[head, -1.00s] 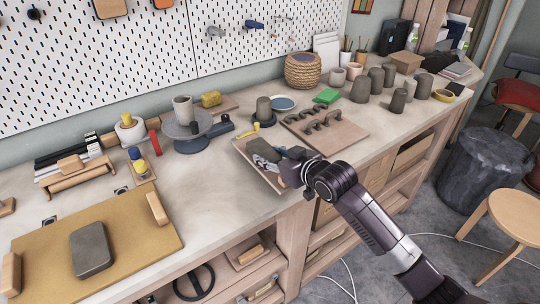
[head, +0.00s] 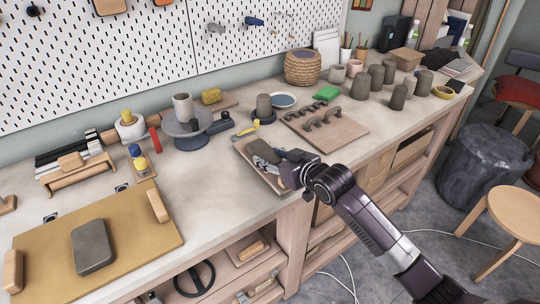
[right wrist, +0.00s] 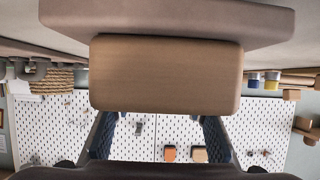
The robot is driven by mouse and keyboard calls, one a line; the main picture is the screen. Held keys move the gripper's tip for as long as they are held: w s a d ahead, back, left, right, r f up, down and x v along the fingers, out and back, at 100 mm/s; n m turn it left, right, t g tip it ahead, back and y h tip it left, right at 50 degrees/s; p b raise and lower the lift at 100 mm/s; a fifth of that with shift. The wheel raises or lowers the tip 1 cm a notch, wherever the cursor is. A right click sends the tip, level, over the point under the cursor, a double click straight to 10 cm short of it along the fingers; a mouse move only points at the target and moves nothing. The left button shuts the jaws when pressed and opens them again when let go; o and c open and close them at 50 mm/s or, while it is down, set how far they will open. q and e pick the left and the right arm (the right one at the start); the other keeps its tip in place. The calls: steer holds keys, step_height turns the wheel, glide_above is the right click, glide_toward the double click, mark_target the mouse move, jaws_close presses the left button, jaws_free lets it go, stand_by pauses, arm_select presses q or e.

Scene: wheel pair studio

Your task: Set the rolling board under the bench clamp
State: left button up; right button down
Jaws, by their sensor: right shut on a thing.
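My left gripper is out of view.
Bare bench lies between the tan board and the tray.

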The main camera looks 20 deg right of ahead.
steer(key=shift+f, duration=0.35)
steer(key=c, duration=1)
jaws_free()
steer(key=shift+c, duration=0.2)
steer(key=shift+f, duration=0.25)
steer(key=v, duration=1.2)
steer(key=shift+r, duration=0.15)
